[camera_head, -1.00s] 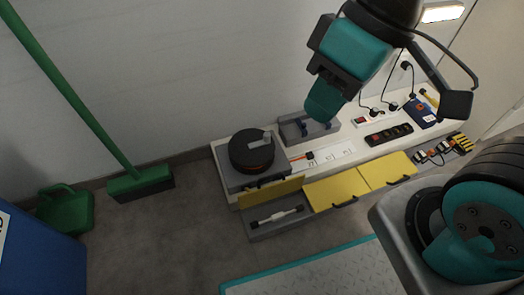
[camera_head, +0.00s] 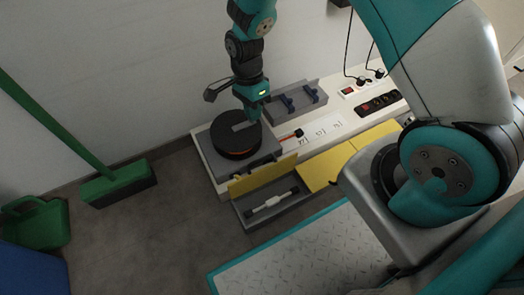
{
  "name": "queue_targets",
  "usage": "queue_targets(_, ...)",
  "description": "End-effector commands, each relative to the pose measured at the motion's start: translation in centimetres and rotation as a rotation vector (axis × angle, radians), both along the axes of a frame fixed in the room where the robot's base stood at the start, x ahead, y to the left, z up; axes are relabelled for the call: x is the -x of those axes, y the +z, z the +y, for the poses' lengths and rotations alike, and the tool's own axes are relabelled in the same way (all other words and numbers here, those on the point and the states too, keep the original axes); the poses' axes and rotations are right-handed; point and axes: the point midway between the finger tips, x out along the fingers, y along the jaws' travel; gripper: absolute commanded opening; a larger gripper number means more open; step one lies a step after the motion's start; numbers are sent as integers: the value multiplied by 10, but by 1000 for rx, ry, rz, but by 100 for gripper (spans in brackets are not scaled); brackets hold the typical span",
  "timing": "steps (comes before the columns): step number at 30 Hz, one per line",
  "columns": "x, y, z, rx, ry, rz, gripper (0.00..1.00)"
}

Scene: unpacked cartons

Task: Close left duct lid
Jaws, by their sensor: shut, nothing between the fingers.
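The left duct lid (camera_head: 263,177) is a yellow panel standing raised along the back edge of a grey duct (camera_head: 248,222). The duct is open at the top, and a white rod-like part with dark ends (camera_head: 272,202) lies inside it. My gripper (camera_head: 254,116) is shut and empty. It points down at the upper right of the black round reel, behind the lid, and appears apart from the lid. Whether its tips touch the reel cannot be told. Another yellow lid (camera_head: 326,169), to the right, lies flat and closed.
The black reel (camera_head: 228,141) sits on a grey block behind the duct. A grey holder with blue clips (camera_head: 297,98) and a black power strip (camera_head: 379,103) stand on the white bench.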

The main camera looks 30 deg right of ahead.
Motion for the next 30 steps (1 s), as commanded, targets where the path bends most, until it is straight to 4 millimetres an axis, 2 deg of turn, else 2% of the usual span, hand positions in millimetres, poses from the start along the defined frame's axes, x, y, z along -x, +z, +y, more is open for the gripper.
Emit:
queue_targets(1,1,-21,-4,29,-58,18,0)
queue_targets(3,1,-36,-8,61,-122,28,0)
queue_targets(11,8,-71,-10,88,-175,38,0)
queue_targets(18,21,-115,-10,86,-173,39,0)
queue_targets(24,28,-138,-9,86,-172,37,0)
queue_targets(30,31,-143,-9,86,-172,37,0)
